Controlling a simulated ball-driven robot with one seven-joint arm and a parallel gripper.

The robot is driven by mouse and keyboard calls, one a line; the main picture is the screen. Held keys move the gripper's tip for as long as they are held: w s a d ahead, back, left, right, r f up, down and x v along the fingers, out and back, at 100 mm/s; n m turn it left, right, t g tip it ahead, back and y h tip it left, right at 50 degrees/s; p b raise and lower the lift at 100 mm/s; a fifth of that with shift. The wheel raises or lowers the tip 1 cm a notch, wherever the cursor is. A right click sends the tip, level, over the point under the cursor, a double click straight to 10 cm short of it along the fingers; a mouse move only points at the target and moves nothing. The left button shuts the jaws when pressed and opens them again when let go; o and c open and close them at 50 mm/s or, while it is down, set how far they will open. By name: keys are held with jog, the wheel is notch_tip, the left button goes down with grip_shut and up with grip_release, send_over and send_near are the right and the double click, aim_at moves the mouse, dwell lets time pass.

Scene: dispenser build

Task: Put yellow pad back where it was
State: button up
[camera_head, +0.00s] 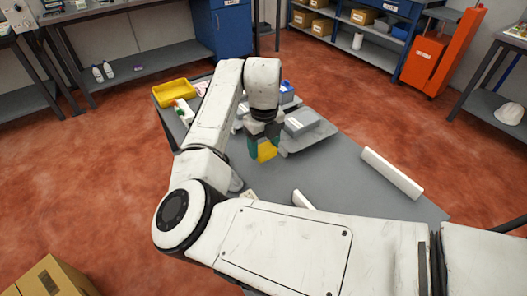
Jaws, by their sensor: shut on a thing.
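My gripper (265,143) points down over the grey table, left of its middle. It is shut on the yellow pad (267,152), which shows as a small yellow block between the teal fingers. The pad is at or just above the table top; I cannot tell whether it touches. A grey tray (318,138) with a grey box (300,122) on it stands just right of the gripper. My own arm hides part of the table's left side.
A yellow bin (173,92) sits at the table's far left corner. A long white bar (391,173) lies at the right. A small blue item (287,92) stands behind the gripper. The table (345,185) is clear between the tray and the bar.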

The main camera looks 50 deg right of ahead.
aim_at(263, 146)
jog(key=shift+w+d+f, duration=0.1)
jog(key=shift+f, duration=1.75)
jog(key=o, duration=0.9)
jog(key=shift+w, duration=0.1)
jog(key=shift+o, duration=0.2)
notch_tip(263, 146, up, 12)
jog(key=shift+r, duration=0.1)
